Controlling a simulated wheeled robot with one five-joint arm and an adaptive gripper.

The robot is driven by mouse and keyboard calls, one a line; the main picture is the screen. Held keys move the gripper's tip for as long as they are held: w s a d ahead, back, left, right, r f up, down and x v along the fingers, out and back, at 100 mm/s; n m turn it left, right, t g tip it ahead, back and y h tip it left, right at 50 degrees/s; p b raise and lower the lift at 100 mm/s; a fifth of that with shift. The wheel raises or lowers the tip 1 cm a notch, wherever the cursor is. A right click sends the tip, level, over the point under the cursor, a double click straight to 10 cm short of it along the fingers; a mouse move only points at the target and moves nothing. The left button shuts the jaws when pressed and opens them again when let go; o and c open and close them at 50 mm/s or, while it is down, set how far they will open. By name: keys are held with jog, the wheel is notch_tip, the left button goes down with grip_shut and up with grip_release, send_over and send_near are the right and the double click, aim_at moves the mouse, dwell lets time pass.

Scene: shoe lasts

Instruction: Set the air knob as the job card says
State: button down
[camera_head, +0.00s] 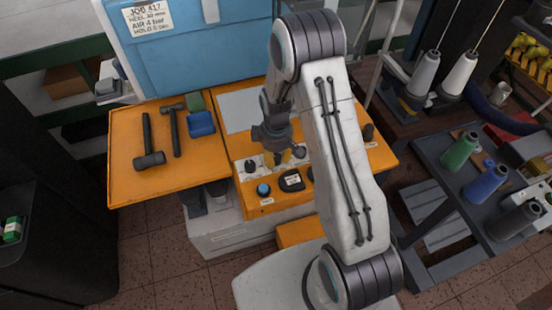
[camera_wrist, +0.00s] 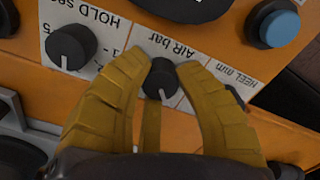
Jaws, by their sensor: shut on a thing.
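The job card (camera_head: 148,17) is on the blue machine at the upper left. It appears to read JOB 417, a heel line, AIR 4 bar and a hold line; the small print is blurred. The air knob (camera_wrist: 160,78) is black, on a white plate marked AIR bar, upside down in the wrist view. Its white pointer line faces the bottom of that picture; the scale numbers near it are hidden. My gripper (camera_wrist: 161,68) has its yellow fingers shut on the knob's two sides. In the head view my gripper (camera_head: 277,157) reaches down to the orange panel.
The hold knob (camera_wrist: 71,46) is beside the air knob. The heel knob (camera_wrist: 237,95) is partly hidden behind a finger. A blue button (camera_head: 263,189) and a dark display (camera_head: 292,181) are on the panel front. Hammers (camera_head: 149,145) lie on the orange shelf at left.

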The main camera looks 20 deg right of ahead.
aim_at(276, 157)
jog(key=m+b, duration=0.3)
jog(key=m, duration=0.1)
jog(key=shift+f, duration=0.25)
jog(key=shift+s+r+m+b, duration=0.1)
jog(key=shift+m+b, duration=0.9)
jog(key=shift+m, duration=0.8)
jog(key=c, duration=0.9)
grip_release()
jog(key=shift+r, duration=0.1)
jog(key=shift+r, duration=0.1)
notch_tip(276, 157, up, 12)
jog(key=shift+f, duration=0.15)
